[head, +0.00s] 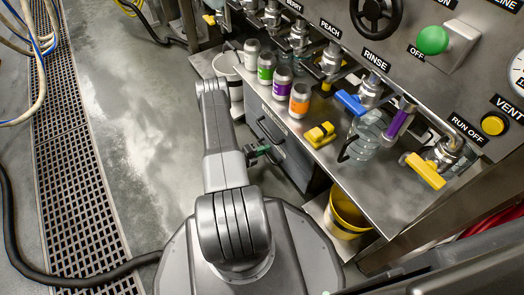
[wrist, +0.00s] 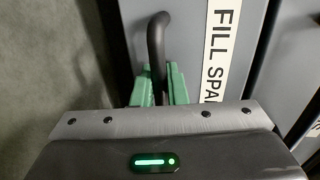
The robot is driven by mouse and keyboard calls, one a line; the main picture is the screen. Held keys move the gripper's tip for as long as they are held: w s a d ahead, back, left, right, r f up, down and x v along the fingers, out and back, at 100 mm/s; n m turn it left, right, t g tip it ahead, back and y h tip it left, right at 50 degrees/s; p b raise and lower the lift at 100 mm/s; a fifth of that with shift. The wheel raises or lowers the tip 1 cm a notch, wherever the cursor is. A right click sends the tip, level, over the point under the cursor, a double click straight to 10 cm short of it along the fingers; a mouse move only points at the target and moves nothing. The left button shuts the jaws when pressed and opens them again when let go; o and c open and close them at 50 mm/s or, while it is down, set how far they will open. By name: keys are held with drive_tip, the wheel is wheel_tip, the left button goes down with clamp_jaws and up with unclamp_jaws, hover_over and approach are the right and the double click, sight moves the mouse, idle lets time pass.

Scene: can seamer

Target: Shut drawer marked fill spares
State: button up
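The drawer marked fill spares is under the steel counter. Its grey front (head: 292,158) shows in the head view, and its label (wrist: 220,50) reads "FILL SPA" before my gripper cuts it off in the wrist view. Its dark bar handle (wrist: 157,38) runs down between my green fingers. My gripper (wrist: 161,85) has a finger close against each side of the handle and appears shut on it. In the head view my gripper (head: 262,150) is at the near end of the handle (head: 268,130). How far the drawer stands out is hard to tell.
Several cans stand along the counter edge, with an orange-banded can (head: 300,100) nearest. A yellow block-like piece (head: 320,134) and a clear jug (head: 368,135) are on the counter. A yellow bucket (head: 347,215) stands below. Floor (head: 140,120) to the left is open.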

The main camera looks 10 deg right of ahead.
drive_tip(key=o, duration=0.4)
drive_tip(key=shift+w+d, duration=0.1)
drive_tip(key=shift+d, duration=0.1)
drive_tip(key=shift+c, duration=0.2)
drive_tip(key=shift+s+a+r+p, duration=0.2)
drive_tip(key=shift+a+r+p, duration=0.1)
drive_tip(key=shift+a, duration=0.2)
drive_tip(key=p+v, duration=0.3)
drive_tip(key=v, duration=0.9)
drive_tip(key=shift+a+f, duration=0.2)
drive_tip(key=shift+a, duration=0.2)
drive_tip(key=shift+s, duration=0.1)
drive_tip(key=b+x, duration=0.3)
drive_tip(key=x, duration=1)
drive_tip(key=shift+d+b, duration=0.3)
drive_tip(key=shift+d, duration=0.1)
drive_tip(key=shift+a, duration=0.1)
